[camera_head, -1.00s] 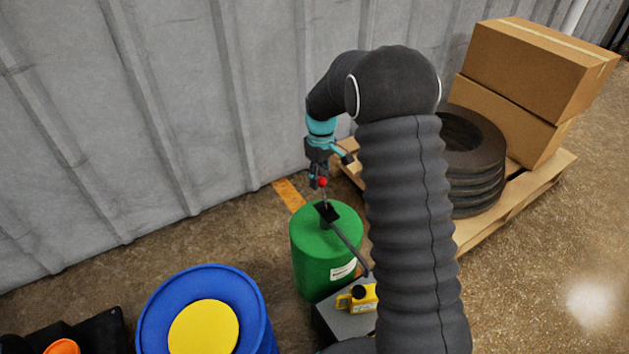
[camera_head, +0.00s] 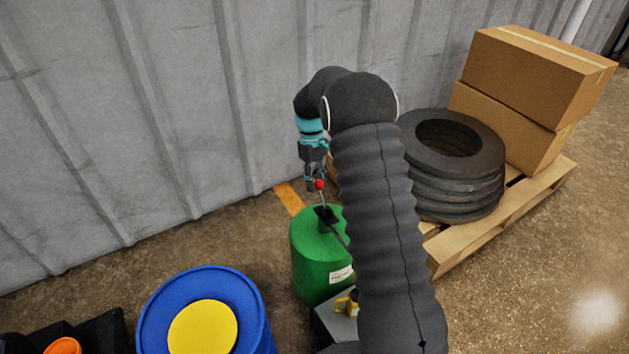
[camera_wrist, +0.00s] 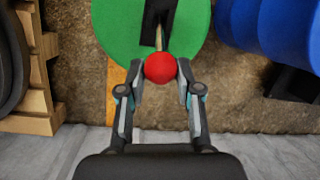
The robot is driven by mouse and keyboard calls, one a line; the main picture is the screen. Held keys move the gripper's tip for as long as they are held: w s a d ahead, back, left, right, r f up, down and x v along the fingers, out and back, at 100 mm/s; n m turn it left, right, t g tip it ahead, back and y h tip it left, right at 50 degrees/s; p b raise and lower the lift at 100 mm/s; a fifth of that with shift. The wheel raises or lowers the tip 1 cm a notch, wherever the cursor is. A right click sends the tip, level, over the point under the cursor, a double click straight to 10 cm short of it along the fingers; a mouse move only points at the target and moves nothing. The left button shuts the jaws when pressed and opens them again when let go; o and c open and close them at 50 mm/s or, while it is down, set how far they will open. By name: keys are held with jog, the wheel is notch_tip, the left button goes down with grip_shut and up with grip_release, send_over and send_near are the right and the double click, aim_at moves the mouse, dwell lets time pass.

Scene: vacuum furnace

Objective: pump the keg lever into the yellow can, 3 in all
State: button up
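The green keg (camera_head: 316,262) stands upright on the floor by the wall. Its pump lever ends in a red knob (camera_head: 319,184) above the black fitting (camera_head: 327,217) on top. My gripper (camera_wrist: 160,68) points down at the knob, its two fingertips close in against either side of it. The knob shows large between them in the wrist view (camera_wrist: 160,67). The spout is mostly hidden too.
A blue drum (camera_head: 255,298) with a yellow top stands left of the keg. Stacked tyres (camera_head: 462,205) and cardboard boxes (camera_head: 535,80) stand on a wooden pallet (camera_head: 515,225) at right. The corrugated wall (camera_head: 150,120) is close behind.

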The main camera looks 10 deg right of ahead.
jog(key=o, duration=0.4)
jog(key=shift+w+d+f, duration=0.15)
jog(key=shift+w+d, duration=0.15)
jog(key=shift+d, duration=0.1)
jog(key=shift+a, duration=0.1)
jog(key=shift+s+a, duration=0.1)
jog(key=shift+a, duration=0.05)
jog(key=v, duration=1.2)
